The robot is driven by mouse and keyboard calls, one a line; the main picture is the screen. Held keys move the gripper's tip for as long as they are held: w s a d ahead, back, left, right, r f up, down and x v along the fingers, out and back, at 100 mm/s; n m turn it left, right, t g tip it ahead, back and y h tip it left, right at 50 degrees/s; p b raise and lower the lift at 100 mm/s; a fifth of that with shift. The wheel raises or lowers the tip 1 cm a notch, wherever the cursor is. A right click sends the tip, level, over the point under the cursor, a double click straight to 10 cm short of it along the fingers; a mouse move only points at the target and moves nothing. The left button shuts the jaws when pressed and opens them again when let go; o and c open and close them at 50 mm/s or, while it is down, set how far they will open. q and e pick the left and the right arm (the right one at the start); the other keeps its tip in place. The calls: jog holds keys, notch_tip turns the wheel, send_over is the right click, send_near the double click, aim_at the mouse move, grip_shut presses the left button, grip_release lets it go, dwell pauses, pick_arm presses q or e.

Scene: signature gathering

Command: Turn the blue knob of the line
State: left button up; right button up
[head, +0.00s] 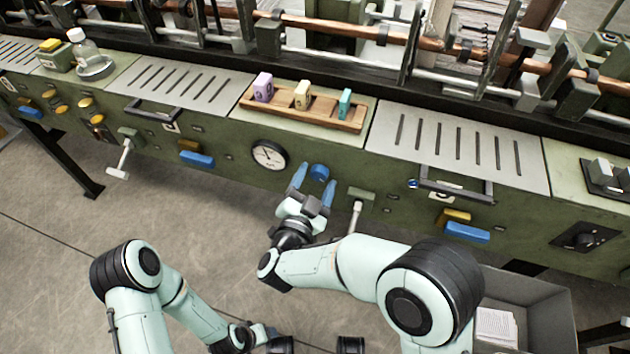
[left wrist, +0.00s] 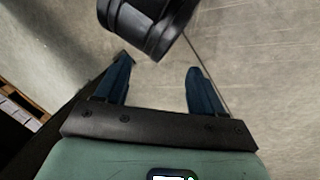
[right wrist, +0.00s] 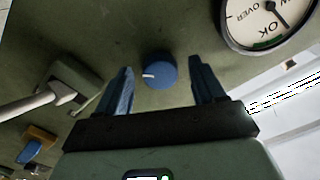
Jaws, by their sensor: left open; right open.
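The round blue knob (head: 319,172) sits on the green front panel of the line, just right of a dial gauge. In the right wrist view the knob (right wrist: 158,70) carries a white pointer mark. My right gripper (head: 314,185) is open in front of the panel, its two blue fingers on either side of the knob. In the right wrist view the knob shows between and a little beyond the fingertips (right wrist: 161,80); I cannot tell whether they touch it. My left gripper (left wrist: 160,80) is open and empty, low over the floor.
The dial gauge (head: 269,155) is left of the knob. A lever with a pale handle (head: 356,215) is close on its right. Blue and yellow push bars (head: 467,232) are farther right. A wooden rack (head: 305,110) with coloured blocks stands above. A grey bin (head: 535,295) is at lower right.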

pick_arm(q)
jog(key=shift+s+d+r+g+p, duration=0.15)
jog(key=shift+s+d+r+p, duration=0.15)
jog(key=shift+s, duration=0.2)
jog(key=shift+s+d+r+g+p, duration=0.15)
jog(key=shift+s+r+p, duration=0.15)
jog(key=shift+s+r, duration=0.15)
pick_arm(e)
jog(key=v, duration=1.3)
jog(key=shift+s, duration=0.2)
dwell(0.5)
